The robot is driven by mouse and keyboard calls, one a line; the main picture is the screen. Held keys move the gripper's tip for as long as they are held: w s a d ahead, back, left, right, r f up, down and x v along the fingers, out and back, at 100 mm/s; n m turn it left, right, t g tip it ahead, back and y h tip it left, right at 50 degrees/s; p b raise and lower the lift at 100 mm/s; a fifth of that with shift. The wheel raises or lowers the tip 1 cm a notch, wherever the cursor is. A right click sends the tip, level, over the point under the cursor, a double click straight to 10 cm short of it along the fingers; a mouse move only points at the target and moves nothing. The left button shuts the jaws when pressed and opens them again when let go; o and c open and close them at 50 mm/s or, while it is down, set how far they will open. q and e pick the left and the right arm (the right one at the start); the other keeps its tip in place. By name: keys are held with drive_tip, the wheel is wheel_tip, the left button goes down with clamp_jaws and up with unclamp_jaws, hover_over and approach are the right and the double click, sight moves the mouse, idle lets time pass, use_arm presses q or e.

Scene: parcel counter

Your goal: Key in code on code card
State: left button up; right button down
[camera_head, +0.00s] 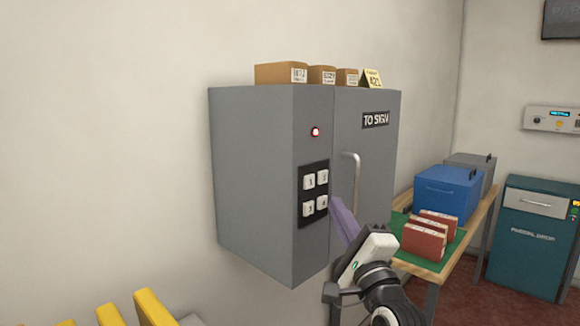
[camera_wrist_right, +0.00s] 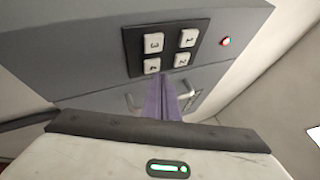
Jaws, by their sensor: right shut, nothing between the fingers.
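A grey wall cabinet (camera_head: 258,180) carries a dark keypad (camera_head: 313,216) with white numbered keys, which also shows in the wrist view (camera_wrist_right: 134,58). A red lamp (camera_head: 315,132) glows above the keypad. A yellow code card (camera_head: 373,77) stands on the cabinet top; its number seems to read 421. My right gripper (camera_head: 338,206), with purple fingers, is shut and empty. Its fingertips are just right of the lower keys in the head view. In the right wrist view the fingers (camera_wrist_right: 168,84) end near the keypad's edge; I cannot tell if they touch. My left gripper is out of view.
The cabinet door has a vertical handle (camera_head: 354,180) close to my right gripper and a "TO SIGN" label (camera_head: 375,120). Small cartons (camera_head: 281,74) sit on top.

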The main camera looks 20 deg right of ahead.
drive_tip(key=shift+s, duration=0.1)
drive_tip(key=s, duration=0.1)
drive_tip(key=s+d+p, duration=0.1)
drive_tip(key=s, duration=0.1)
drive_tip(key=s+d, duration=0.1)
drive_tip(key=s, duration=0.1)
drive_tip(key=shift+s+d, duration=0.15)
drive_tip(key=shift+s, duration=0.1)
idle(0.8)
drive_tip(key=s+a+f+n+g+y, duration=0.1)
drive_tip(key=s+a+f+n+g, duration=0.2)
drive_tip(key=f, duration=0.7)
drive_tip(key=a+f+n+g+y, duration=0.2)
drive_tip(key=a+f+n, duration=0.3)
drive_tip(key=f, duration=0.4)
drive_tip(key=s+a+f+n+g+y, duration=0.15)
drive_tip(key=f+n, duration=0.35)
drive_tip(key=f, duration=0.5)
drive_tip(key=s+a+f+n+g, duration=0.3)
drive_tip(key=s+a+f+n, duration=0.2)
drive_tip(key=s+f, duration=0.5)
drive_tip(key=s+a+f+n+g+y, duration=0.1)
drive_tip(key=s+a+f+n+g, duration=0.3)
drive_tip(key=s+f, duration=0.6)
drive_tip(key=f+n, duration=0.1)
drive_tip(key=n, duration=0.1)
drive_tip(key=shift+s+a+n, duration=0.3)
drive_tip(key=shift+a+n, duration=0.1)
